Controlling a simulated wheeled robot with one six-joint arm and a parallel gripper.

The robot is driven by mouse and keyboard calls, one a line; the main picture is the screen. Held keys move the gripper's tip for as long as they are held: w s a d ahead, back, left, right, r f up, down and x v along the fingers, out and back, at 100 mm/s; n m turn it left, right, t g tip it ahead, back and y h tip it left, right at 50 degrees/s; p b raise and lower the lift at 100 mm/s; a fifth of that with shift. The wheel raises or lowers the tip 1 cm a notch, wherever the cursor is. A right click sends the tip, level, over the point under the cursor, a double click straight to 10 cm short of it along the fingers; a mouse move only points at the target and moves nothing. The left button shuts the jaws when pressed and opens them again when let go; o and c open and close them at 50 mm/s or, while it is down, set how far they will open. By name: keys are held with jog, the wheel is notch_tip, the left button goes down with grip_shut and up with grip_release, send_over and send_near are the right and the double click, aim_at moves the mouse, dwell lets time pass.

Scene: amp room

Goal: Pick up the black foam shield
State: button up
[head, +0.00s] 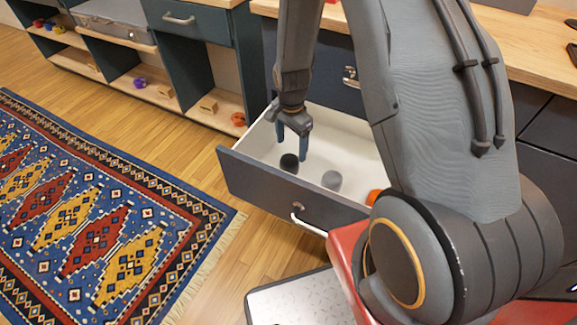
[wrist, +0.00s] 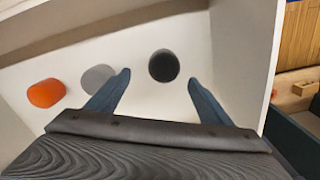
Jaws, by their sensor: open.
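The black foam shield (head: 289,162) lies in the open drawer, towards its left end. In the wrist view the black shield (wrist: 164,65) is a dark rounded piece on the white drawer floor, beyond and between the two fingers. My gripper (head: 291,146) points down into the drawer above the black shield, with its blue fingers spread. In the wrist view my gripper (wrist: 157,92) is open and nothing is between its fingertips. I cannot tell how far the fingertips are above the shield.
A grey foam piece (head: 331,180) and an orange one (head: 374,197) lie right of the black one in the drawer (head: 267,185). Drawer walls stand around them. A wooden counter (head: 530,45) is above right. Open shelves (head: 150,88) stand at the left, a patterned rug (head: 95,220) before them.

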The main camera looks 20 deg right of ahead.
aim_at(290, 158)
jog(key=f, duration=0.5)
jog(key=w+f, duration=0.1)
jog(key=f, duration=0.2)
jog(key=shift+a+f+b, duration=0.15)
jog(key=shift+f+b, duration=0.05)
jog(key=shift+b, duration=0.1)
jog(key=c, duration=1.1)
